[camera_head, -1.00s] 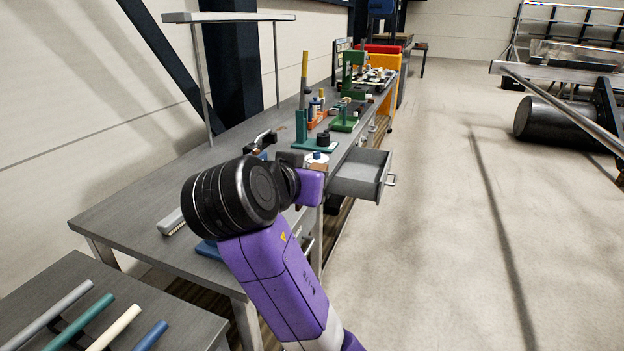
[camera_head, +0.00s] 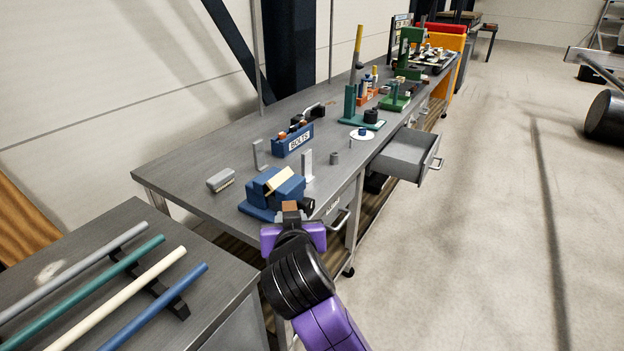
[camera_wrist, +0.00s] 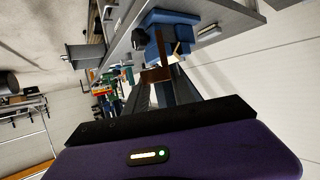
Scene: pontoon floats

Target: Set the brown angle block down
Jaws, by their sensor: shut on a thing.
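The brown angle block (camera_head: 290,206) is between the tips of my gripper (camera_head: 290,212), at the front edge of the long grey workbench (camera_head: 215,203). The gripper is shut on it. In the wrist view the brown block (camera_wrist: 155,75) shows at the ends of the fingers (camera_wrist: 160,88). In the head view it appears just in front of the blue vise (camera_head: 262,196), which has a pale yellow piece on top. I cannot tell whether the block touches anything below it. My wrist hides part of the bench front.
An open drawer (camera_head: 408,155) juts out at right. A lower table (camera_head: 60,262) with coloured rods is at left. Some bare bench top lies between the items.

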